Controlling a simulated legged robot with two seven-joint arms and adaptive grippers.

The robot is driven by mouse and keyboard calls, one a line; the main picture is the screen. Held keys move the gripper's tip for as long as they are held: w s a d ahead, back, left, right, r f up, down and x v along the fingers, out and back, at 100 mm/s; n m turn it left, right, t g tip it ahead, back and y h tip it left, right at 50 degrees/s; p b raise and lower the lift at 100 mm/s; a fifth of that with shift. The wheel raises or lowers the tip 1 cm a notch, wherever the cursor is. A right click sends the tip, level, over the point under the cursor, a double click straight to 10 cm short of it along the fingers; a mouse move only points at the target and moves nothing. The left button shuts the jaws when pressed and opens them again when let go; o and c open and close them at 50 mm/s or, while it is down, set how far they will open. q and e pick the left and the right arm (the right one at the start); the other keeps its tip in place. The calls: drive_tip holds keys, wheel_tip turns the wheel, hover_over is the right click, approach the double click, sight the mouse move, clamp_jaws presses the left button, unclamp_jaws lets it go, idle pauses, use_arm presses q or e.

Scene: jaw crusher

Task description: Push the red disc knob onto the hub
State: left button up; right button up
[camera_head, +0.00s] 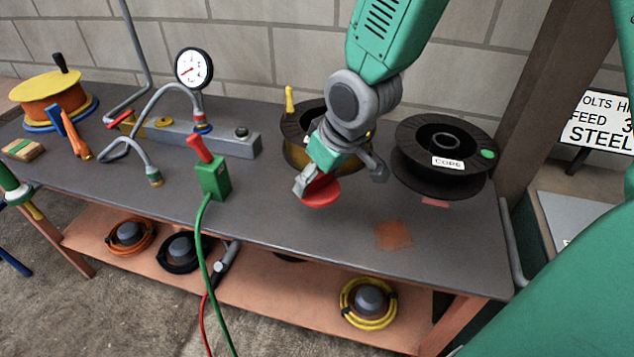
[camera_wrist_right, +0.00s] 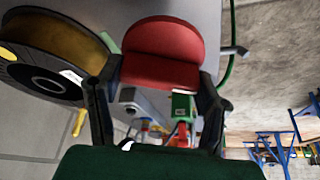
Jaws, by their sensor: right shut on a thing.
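The red disc knob (camera_head: 320,191) is in my right gripper (camera_head: 330,178), above the dark bench top at the middle of the head view. In the right wrist view the knob (camera_wrist_right: 163,52) sits between the two dark fingers of the gripper (camera_wrist_right: 160,78), which are shut on it. A black spool labelled CORE (camera_head: 446,166) stands to the right, with a round grey centre. I cannot tell for sure which part is the hub.
A brown-yellow spool (camera_head: 294,150) stands just behind my right gripper; it also shows in the wrist view (camera_wrist_right: 58,55). A green box with a red lever (camera_head: 213,177) and a pressure gauge (camera_head: 194,69) are left. The front right bench top is clear around an orange stain (camera_head: 393,235).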

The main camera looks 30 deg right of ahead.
drive_tip(key=s+a+f+m, duration=0.1)
drive_tip(key=s+a+m, duration=0.1)
drive_tip(key=s+a, duration=0.2)
drive_tip(key=shift+h, duration=0.4)
drive_tip(key=shift+f, duration=0.1)
